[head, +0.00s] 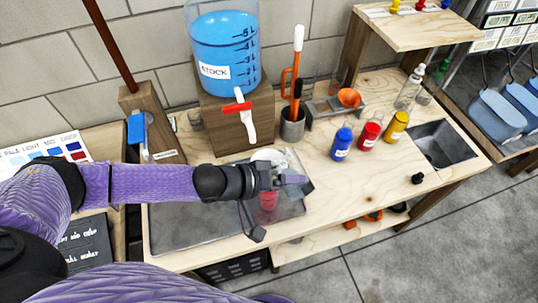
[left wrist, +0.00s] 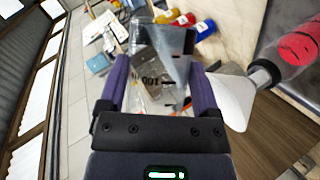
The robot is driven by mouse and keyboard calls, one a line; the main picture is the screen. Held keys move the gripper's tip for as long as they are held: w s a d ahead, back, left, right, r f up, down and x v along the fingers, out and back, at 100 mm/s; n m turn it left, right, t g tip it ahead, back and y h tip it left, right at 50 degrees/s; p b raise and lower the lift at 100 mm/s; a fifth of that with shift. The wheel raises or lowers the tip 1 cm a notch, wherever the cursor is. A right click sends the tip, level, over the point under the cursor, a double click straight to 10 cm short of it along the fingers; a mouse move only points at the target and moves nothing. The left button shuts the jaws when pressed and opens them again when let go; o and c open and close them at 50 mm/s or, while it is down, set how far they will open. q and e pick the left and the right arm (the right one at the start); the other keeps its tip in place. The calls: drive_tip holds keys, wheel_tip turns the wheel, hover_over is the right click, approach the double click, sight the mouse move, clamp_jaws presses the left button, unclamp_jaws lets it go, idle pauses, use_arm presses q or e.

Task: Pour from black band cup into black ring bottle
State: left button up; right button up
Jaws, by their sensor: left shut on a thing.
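My left gripper (head: 280,180) is shut on a clear cup (left wrist: 155,75) with dark graduation marks, seen between the purple fingers in the left wrist view. A dark area shows at the cup's far end, perhaps its black band. The cup looks tilted; its contents cannot be made out. Beside it, a white funnel (left wrist: 232,98) sits in the neck of a clear bottle with red content (left wrist: 300,46) and a dark ring at its neck. In the head view the funnel (head: 268,155) and the red bottle (head: 268,199) are partly hidden behind my gripper. My right gripper is not in view.
The bottle stands over a grey metal tray (head: 180,226). Behind are a blue stock tank (head: 224,45) with a red-handled tap and a grey tool holder (head: 292,125). Blue (head: 342,144), red (head: 370,132) and yellow (head: 395,126) bottles stand right; a black cap (head: 417,178) lies nearby.

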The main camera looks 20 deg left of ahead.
use_arm(q)
drive_tip(key=shift+a+r+n+g+h+b, duration=0.15)
drive_tip(key=shift+r+n+g+h+b, duration=0.15)
drive_tip(key=shift+r+n+h+b, duration=0.85)
idle(3.3)
drive_tip(key=shift+w+a+f, duration=0.1)
drive_tip(key=shift+w+a, duration=0.15)
drive_tip(key=shift+a, duration=0.05)
idle(0.8)
